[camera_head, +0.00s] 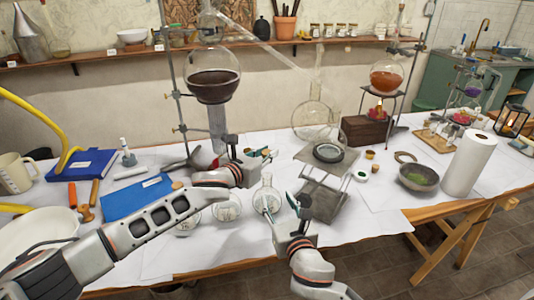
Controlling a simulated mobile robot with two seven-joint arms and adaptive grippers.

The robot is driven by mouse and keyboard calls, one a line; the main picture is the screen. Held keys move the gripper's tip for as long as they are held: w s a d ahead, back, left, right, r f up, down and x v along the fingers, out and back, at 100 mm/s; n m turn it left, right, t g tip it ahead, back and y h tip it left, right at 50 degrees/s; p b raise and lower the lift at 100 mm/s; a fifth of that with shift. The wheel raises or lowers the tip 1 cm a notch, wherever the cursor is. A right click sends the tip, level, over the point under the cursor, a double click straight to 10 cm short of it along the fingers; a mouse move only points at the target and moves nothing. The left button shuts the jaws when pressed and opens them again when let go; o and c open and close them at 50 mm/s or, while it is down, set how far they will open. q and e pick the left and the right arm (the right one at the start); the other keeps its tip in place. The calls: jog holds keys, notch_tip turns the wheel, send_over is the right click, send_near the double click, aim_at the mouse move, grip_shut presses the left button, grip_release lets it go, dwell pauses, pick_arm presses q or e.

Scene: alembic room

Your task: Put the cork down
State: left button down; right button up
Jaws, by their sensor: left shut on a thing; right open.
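My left gripper (265,154) is shut on a small tan thing that looks like the cork, above and behind the small clear flask. The cork is mostly hidden by the fingers. The clear flask (267,200) stands on the white table cover, its narrow neck upright. My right gripper (283,210) is open and empty, low in front of the flask and just left of a metal stand (325,195). Two small brown pieces (369,155) lie to the right of the stand; I cannot tell whether they are corks.
A tall glass apparatus with a dark-filled flask (212,85) stands behind my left gripper. Blue books (140,196) and glass dishes (227,208) lie at the left. A stone bowl (419,177) and paper roll (468,165) stand at the right. Free cover shows near the front right (375,222).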

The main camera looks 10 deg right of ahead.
pick_arm(q)
jog(key=shift+r+p, duration=0.5)
jog(key=shift+r, duration=0.2)
jog(key=shift+f, duration=0.1)
